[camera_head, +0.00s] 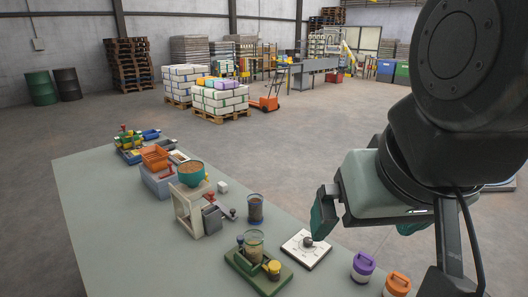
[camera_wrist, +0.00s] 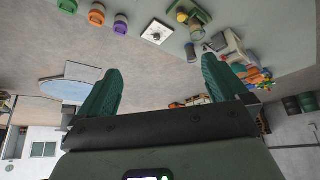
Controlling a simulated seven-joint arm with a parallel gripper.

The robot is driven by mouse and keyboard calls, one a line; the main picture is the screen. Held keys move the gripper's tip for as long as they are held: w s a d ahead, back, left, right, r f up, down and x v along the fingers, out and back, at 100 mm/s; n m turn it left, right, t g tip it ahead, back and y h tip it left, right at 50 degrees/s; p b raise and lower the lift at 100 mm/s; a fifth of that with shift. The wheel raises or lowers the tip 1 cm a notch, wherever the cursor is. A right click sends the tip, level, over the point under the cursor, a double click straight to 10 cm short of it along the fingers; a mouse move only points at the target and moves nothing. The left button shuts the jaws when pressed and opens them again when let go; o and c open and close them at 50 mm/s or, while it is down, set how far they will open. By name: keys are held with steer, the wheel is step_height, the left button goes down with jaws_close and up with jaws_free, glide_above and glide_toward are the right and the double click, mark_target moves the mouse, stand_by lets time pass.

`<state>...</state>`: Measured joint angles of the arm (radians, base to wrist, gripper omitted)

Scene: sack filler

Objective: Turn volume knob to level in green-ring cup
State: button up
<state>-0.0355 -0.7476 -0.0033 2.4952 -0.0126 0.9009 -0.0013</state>
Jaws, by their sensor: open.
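The knob (camera_head: 308,240) is a small grey dial on a square white plate (camera_head: 297,254) near the table's right edge; the plate also shows in the wrist view (camera_wrist: 157,32). Left of it, a clear cup (camera_head: 254,246) with brownish contents stands on a green base (camera_head: 262,280); its rim looks greenish, but is too small to be sure. Behind it stands a blue-rimmed cup (camera_head: 255,209) with dark contents. My gripper (camera_head: 366,223) is open and empty, right of the knob and apart from it. Both fingers spread wide in the wrist view (camera_wrist: 160,85). The dial's markings are too small to read.
Purple-lidded (camera_head: 363,265) and orange-lidded (camera_head: 396,284) jars stand right of the plate; a green-lidded jar (camera_wrist: 68,6) shows beside them in the wrist view. A cream stand holds a teal bowl (camera_head: 191,173) of grain. The table's front left (camera_head: 120,240) is clear.

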steer(key=shift+c, duration=0.5)
steer(key=shift+w, duration=0.2)
steer(key=shift+c, duration=1.1)
steer(key=w, duration=0.2)
steer(key=w+n, duration=0.1)
steer(key=w, duration=0.1)
steer(key=w+r+n, duration=0.1)
steer(key=w, duration=0.1)
steer(key=shift+w+g, duration=0.15)
steer(key=shift+g, duration=0.25)
steer(key=c, duration=0.4)
steer(key=n+g, duration=0.5)
steer(key=n, duration=0.6)
glide_above(308, 240)
step_height(308, 240, down, 32)
step_height(308, 240, down, 11)
steer(key=shift+w+r, duration=0.1)
steer(key=shift+r, duration=0.05)
steer(key=shift+c, duration=0.3)
